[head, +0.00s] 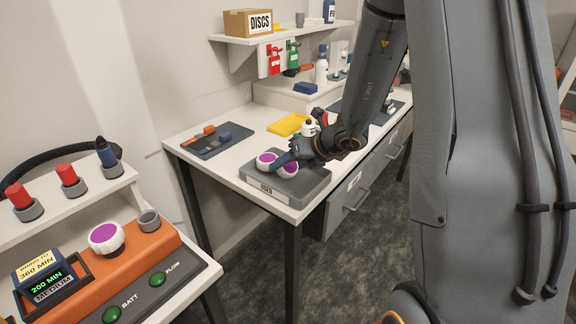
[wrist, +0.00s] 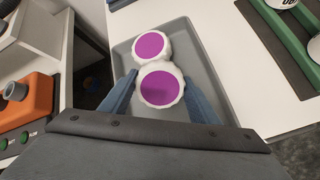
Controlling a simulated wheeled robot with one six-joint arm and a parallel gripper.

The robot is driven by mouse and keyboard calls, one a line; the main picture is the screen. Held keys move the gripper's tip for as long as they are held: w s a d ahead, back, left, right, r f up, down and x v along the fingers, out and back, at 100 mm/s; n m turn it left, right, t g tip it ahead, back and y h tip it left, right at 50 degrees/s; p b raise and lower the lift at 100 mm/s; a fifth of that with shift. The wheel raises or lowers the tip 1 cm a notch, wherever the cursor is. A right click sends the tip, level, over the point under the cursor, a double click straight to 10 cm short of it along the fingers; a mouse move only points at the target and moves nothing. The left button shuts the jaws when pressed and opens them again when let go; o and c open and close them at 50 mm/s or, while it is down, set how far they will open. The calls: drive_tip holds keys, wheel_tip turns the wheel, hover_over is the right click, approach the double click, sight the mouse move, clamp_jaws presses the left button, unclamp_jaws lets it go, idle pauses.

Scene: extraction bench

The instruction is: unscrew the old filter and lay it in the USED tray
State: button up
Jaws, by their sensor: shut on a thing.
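The grey USED tray (head: 262,188) sits at the near corner of the white bench. Two white ribbed filters with purple faces are at it, side by side. My gripper (head: 287,160) is shut on the nearer filter (wrist: 161,88), with one blue finger on each side. The other filter (wrist: 150,45) lies in the tray against or very close to the held one. In the head view the held filter (head: 290,169) is partly hidden by a finger. Whether it rests on the tray floor cannot be told. A similar purple-faced filter (head: 106,237) is on the orange unit.
The orange unit (head: 150,262) at the lower left has a display reading 200 MIN. A dark mat with tools (head: 215,140) and a yellow block (head: 288,124) lie farther back on the bench. A floor gap separates the two benches.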

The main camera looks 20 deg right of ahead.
drive_tip(key=shift+f+b, duration=0.4)
drive_tip(key=shift+f, duration=0.1)
drive_tip(key=o, duration=1.2)
drive_tip(key=shift+c, duration=0.2)
drive_tip(key=shift+o, duration=0.4)
drive_tip(key=shift+s, duration=0.1)
drive_tip(key=v, duration=0.8)
